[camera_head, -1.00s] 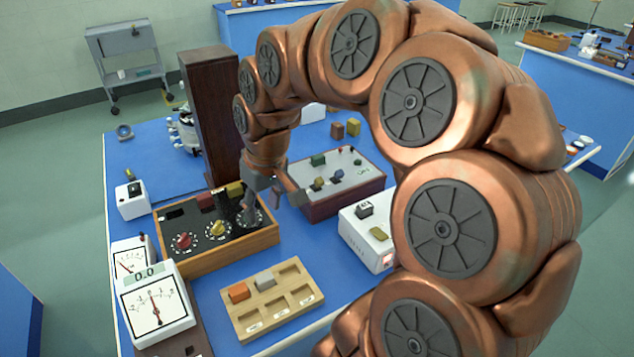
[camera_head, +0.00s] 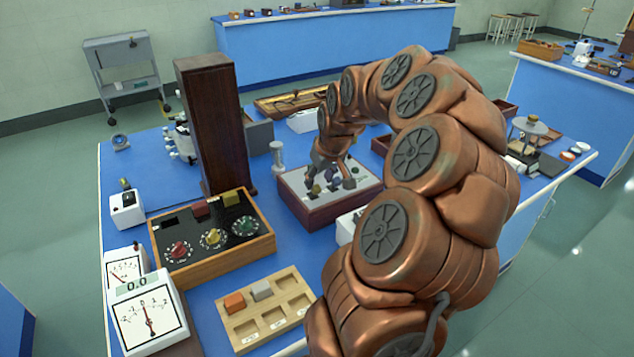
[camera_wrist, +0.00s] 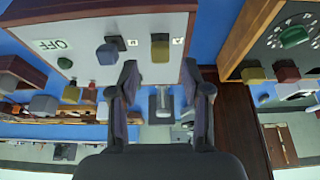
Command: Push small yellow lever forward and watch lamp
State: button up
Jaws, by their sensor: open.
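A maroon box (camera_head: 315,214) with a pale sloping panel stands mid-bench, under my gripper (camera_head: 332,178). In the wrist view, which looks upside down, its panel (camera_wrist: 85,30) bears a squarish yellow lever or knob (camera_wrist: 160,47), a blue-grey knob (camera_wrist: 107,52) and an "OFF" mark. My gripper (camera_wrist: 160,68) is open, its two dark fingers apart, with the yellow piece between their tips in the picture. I cannot tell whether a finger touches it. I cannot make out a lit lamp.
A wooden dial box (camera_head: 210,262) with coloured knobs and a tall dark column (camera_head: 212,125) stand to the left. A sorting tray (camera_head: 240,335) and a meter (camera_head: 150,318) are in front. My arm hides much of the right side.

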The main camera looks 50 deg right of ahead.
aim_at(316, 186)
jog(key=shift+x, duration=1.6)
jog(key=shift+c, duration=0.3)
grip_shut()
